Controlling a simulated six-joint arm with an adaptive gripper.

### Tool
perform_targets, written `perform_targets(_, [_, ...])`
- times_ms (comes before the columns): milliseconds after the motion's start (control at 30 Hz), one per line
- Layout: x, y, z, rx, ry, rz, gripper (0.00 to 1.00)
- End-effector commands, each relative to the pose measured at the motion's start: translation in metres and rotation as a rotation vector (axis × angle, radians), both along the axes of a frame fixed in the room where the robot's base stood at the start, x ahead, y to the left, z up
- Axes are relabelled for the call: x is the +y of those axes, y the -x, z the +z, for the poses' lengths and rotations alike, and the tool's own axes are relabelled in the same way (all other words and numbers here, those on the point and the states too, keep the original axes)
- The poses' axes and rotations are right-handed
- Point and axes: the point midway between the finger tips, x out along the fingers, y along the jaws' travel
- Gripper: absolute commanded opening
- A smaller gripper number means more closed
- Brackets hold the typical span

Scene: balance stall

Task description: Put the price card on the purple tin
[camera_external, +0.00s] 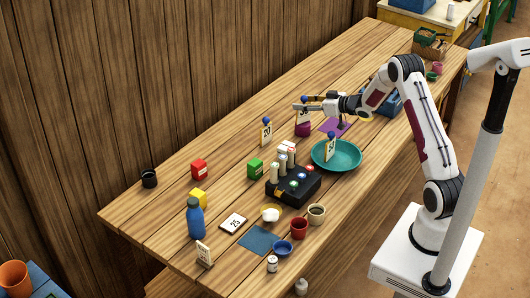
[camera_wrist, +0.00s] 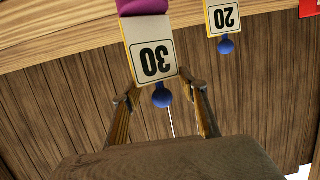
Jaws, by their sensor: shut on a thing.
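The price card (camera_wrist: 152,60) is white with a yellow edge, reads 30 and has a blue knob. It also shows in the external view (camera_external: 302,117), upright at the far side of the table. My gripper (camera_external: 304,106) is shut on the card at its knob end; the wrist view shows the knob between the fingers (camera_wrist: 162,98). The purple tin (camera_external: 303,130) is directly below the card, and part of it shows at the top of the wrist view (camera_wrist: 142,6). The card overlaps the tin in both views; I cannot tell whether they touch.
Another card reading 20 (camera_external: 266,132) stands to the left. A teal dish (camera_external: 345,162) with an upright card (camera_external: 330,147) is in front, near a purple mat (camera_external: 345,125). A black rack (camera_external: 283,195) and green block (camera_external: 255,168) stand nearer. Bare table lies to the back left.

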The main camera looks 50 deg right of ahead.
Motion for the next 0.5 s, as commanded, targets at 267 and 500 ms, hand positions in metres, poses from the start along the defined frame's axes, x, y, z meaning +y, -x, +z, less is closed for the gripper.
perform_targets(267, [-0.0001,-0.0002,0.0003,-0.001,0.0,0.0,0.26])
perform_targets(500, [0.0,-0.0002,-0.0018,-0.001,0.0,0.0,0.59])
